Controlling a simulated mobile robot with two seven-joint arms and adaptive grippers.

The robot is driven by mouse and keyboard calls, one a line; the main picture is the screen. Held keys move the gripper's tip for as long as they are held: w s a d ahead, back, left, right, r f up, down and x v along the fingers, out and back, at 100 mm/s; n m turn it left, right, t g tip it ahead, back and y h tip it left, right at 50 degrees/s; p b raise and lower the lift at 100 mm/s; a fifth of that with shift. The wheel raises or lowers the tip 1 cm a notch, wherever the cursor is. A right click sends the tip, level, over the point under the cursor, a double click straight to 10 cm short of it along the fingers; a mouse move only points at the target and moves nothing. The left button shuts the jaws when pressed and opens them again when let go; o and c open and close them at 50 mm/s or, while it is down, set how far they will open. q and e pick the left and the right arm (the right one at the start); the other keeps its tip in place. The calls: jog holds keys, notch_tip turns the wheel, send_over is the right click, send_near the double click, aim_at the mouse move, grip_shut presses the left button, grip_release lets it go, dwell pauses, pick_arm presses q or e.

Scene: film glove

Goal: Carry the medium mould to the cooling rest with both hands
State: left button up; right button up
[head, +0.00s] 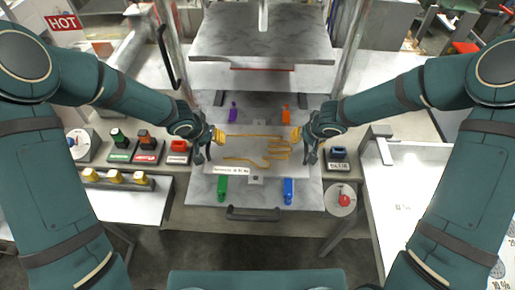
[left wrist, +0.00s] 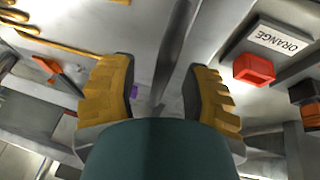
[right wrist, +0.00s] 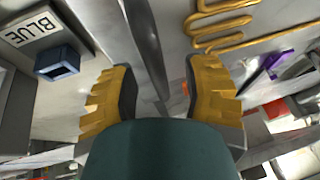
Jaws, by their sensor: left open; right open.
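A pale plate (head: 258,158) carrying a gold glove-shaped outline (head: 275,147) lies flat on the press bed; it appears to be the mould. Its small label is too blurred to read for size. My left gripper (head: 209,146) is open at the plate's left edge. In the left wrist view its yellow fingers (left wrist: 160,95) stand either side of a grey edge. My right gripper (head: 303,146) is open at the right edge, with its yellow fingers (right wrist: 160,95) also either side of a grey edge. Neither holds anything visibly. I cannot identify the cooling rest.
Purple (head: 233,112), orange (head: 286,115), green (head: 222,188) and blue (head: 288,190) clamps surround the plate. The raised upper press plate (head: 262,42) hangs behind, between two posts. Coloured blocks stand left; a blue block (head: 338,153) stands right. A white table (head: 405,195) is at right.

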pick_arm(q)
grip_shut()
pick_arm(e)
grip_shut()
pick_arm(q)
jog(key=shift+r, duration=0.25)
pick_arm(e)
jog(key=shift+r, duration=0.25)
